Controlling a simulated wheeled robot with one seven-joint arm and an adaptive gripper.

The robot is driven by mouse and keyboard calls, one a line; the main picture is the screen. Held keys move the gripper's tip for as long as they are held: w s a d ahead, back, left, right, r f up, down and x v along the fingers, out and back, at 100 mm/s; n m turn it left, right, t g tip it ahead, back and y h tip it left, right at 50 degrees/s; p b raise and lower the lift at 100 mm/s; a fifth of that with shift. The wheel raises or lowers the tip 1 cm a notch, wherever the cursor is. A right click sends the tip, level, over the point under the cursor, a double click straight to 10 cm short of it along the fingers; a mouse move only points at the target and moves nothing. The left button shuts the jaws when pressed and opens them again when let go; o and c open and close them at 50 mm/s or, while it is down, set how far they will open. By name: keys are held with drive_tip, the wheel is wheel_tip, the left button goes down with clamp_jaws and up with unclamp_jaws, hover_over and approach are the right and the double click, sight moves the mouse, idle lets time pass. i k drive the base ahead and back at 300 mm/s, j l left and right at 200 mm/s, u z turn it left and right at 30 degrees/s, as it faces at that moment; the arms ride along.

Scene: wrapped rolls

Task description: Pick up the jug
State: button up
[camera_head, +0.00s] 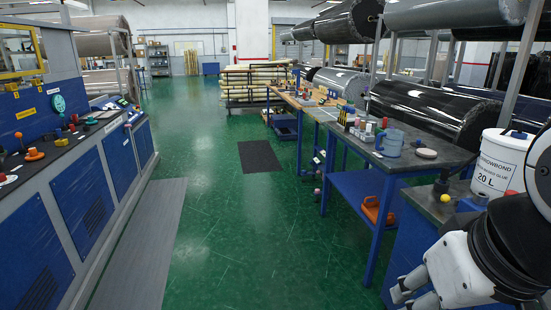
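A blue-grey jug (393,142) stands upright on the dark top of a blue-legged workbench (436,154), right of the picture's middle. My gripper (407,295) is at the bottom right, low in front of the bench and well apart from the jug. The lower edge of the picture cuts part of it off, so its opening is unclear. Nothing is visibly held in it.
A round disc (426,153) lies just right of the jug, and small bottles (362,129) stand to its left. A white glue bucket (499,163) stands farther right. A blue console (75,200) lines the left. The green floor (235,215) between is open, with a dark mat (259,156).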

sight(393, 139)
drive_tip(key=i+j+z, duration=0.1)
drive_tip(key=i, duration=1.7)
drive_tip(key=i+j+z, duration=0.2)
drive_tip(key=i+z, duration=0.25)
drive_tip(key=i+j+z, duration=0.5)
drive_tip(key=i, duration=0.15)
drive_tip(key=i+j+z, duration=0.45)
